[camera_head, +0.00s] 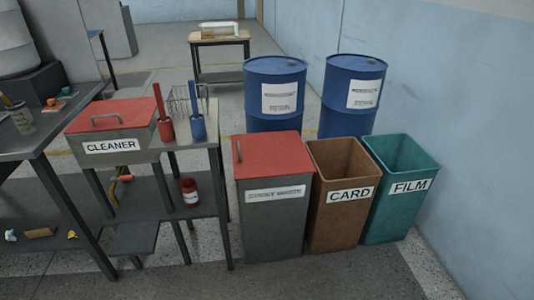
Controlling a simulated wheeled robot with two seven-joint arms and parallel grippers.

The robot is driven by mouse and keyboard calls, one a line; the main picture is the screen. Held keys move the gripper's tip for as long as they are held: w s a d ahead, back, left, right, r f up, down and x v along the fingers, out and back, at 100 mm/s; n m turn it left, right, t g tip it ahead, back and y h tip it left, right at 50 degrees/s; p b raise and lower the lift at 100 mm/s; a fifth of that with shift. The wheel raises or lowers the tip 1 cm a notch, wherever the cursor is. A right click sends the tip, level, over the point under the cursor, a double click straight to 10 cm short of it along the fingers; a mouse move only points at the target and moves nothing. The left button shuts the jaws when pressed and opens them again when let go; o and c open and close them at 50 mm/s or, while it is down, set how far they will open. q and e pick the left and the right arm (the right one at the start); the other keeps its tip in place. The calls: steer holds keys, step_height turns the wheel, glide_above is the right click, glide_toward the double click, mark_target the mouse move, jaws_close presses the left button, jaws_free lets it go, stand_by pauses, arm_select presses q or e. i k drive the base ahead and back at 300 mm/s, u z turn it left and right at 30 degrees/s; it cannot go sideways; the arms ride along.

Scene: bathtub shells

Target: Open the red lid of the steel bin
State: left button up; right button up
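A tall grey steel bin (275,230) stands on the floor in the middle of the view. Its flat red lid (277,156) lies shut on top. Neither of my grippers is in view.
Directly right stand an open brown CARD bin (335,225) and an open green FILM bin (392,213). Blue drums (273,118) stand behind. Left is a table with a red-lidded CLEANER box (107,158). The floor in front (320,276) is clear.

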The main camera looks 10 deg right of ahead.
mark_target(261, 155)
steer(key=u, duration=0.5)
steer(key=i, duration=1.35)
steer(key=z, duration=0.35)
